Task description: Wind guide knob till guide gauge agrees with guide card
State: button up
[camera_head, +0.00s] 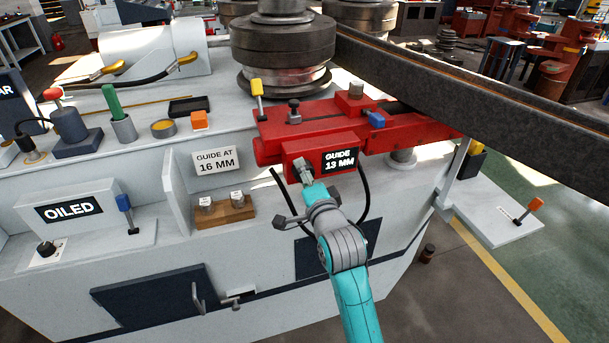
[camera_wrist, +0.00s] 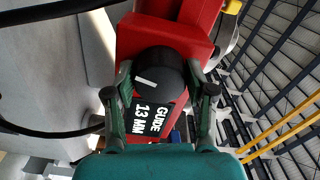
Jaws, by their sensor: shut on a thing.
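The guide gauge (camera_head: 340,160) is a black plate on the red guide block and reads "GUIDE 13 MM". It also shows in the wrist view (camera_wrist: 150,118), turned on its side. The guide card (camera_head: 216,160) is white, stands left of the red block and reads "GUIDE AT 16 MM". The guide knob (camera_wrist: 158,76) is round and black with a white pointer line. My gripper (camera_head: 304,172) is at the red block's front face, left of the gauge. In the wrist view my gripper (camera_wrist: 160,88) is shut on the knob, one finger on each side.
The red guide block (camera_head: 275,125) carries a yellow-topped lever and a blue one. A long steel beam (camera_head: 450,90) runs across the upper right. A wooden block (camera_head: 225,214) with two small metal pieces sits below the card. Black cables hang beside my gripper.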

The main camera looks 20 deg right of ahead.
jog(key=m, duration=0.6)
jog(key=shift+r+m, duration=0.1)
jog(key=shift+m, duration=0.3)
dwell(0.4)
jog(key=o, duration=1.2)
jog(key=shift+c, duration=0.2)
jog(key=shift+s, duration=0.15)
jog(key=s, duration=1.1)
jog(key=shift+s, duration=0.35)
